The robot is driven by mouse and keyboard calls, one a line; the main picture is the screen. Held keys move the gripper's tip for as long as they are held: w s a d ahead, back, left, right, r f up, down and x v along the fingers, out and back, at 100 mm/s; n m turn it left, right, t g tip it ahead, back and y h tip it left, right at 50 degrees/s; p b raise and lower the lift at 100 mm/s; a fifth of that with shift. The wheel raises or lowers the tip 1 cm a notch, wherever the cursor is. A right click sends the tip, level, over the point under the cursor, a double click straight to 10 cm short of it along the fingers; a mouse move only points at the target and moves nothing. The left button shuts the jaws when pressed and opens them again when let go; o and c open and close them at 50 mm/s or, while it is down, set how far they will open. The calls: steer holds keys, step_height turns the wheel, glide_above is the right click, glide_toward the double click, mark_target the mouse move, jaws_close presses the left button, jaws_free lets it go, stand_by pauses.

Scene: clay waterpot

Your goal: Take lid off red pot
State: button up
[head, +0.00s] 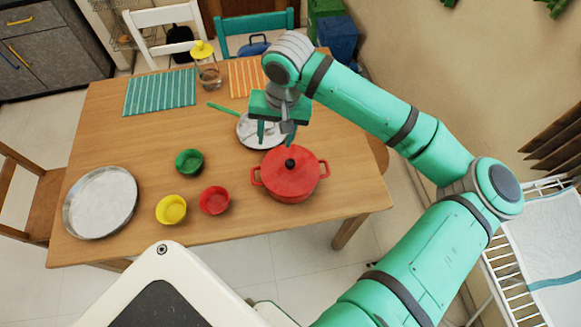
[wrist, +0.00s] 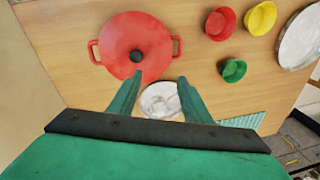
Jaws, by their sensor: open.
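The red pot (head: 291,187) stands on the wooden table near its front right edge, with two side handles. Its red lid (head: 288,171) sits on top and has a black knob (head: 290,163). In the wrist view the lid (wrist: 124,30) and its black knob (wrist: 136,56) lie ahead of the fingertips, a little left of them. My gripper (head: 275,135) is open and empty, behind the pot and above the white plate; it also shows in the wrist view (wrist: 160,80). Its fingers are apart from the knob.
A white plate (head: 247,139) lies behind the pot. Green (head: 189,162), yellow (head: 171,209) and red (head: 214,200) bowls stand left of the pot. A large round tray (head: 84,211) is at the far left. A yellow-topped glass jar (head: 208,72) stands at the back.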

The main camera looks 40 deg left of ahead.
steer(key=w+d+h, duration=0.1)
steer(key=d+h, duration=0.1)
steer(key=d, duration=0.1)
glide_above(291, 162)
steer(key=f, duration=0.5)
steer(key=shift+s+d+f, duration=0.15)
steer(key=shift+s+d, duration=0.05)
steer(key=shift+s, duration=0.2)
steer(key=shift+w+a+f, duration=0.15)
steer(key=shift+w+f, duration=0.05)
steer(key=shift+f, duration=1.1)
steer(key=shift+w+a+f, duration=0.1)
steer(key=shift+w+f, duration=0.1)
steer(key=shift+f, duration=1.05)
jaws_close()
